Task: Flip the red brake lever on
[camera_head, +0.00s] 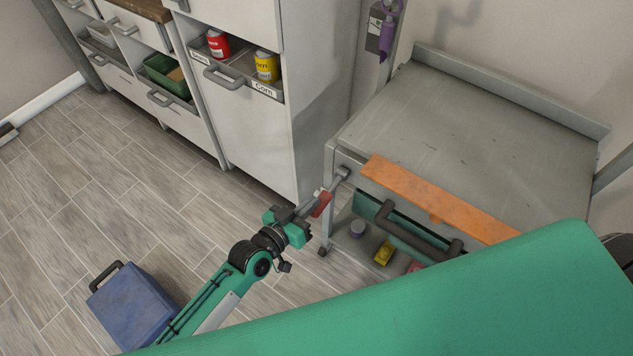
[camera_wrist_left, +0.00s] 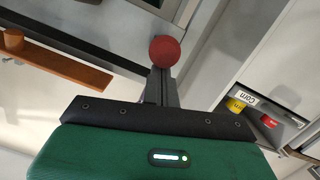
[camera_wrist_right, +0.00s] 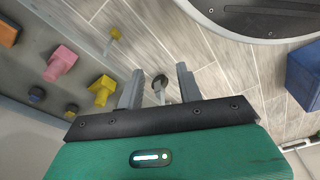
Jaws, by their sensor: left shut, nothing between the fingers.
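The red brake lever (camera_head: 322,204) is at the near left corner of the grey rolling rack (camera_head: 430,108); its grey shaft runs from the rack's corner down to the red grip. In the left wrist view its red round end (camera_wrist_left: 165,52) shows just beyond my fingertips. My left gripper (camera_head: 306,212) is shut and empty, right beside the red grip; I cannot tell whether they touch. It also shows in the left wrist view (camera_wrist_left: 160,80). My right gripper (camera_wrist_right: 159,69) is open, low over the floor; a dark caster shows between its fingers, seemingly farther off. The head view does not show it.
An orange bar (camera_head: 435,200) and a dark handle (camera_head: 410,232) are on the rack's front. Several small blocks lie on its lower shelf, including a yellow one (camera_head: 383,254). White cabinets (camera_head: 255,125) stand behind left. A blue box (camera_head: 133,307) sits on the floor.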

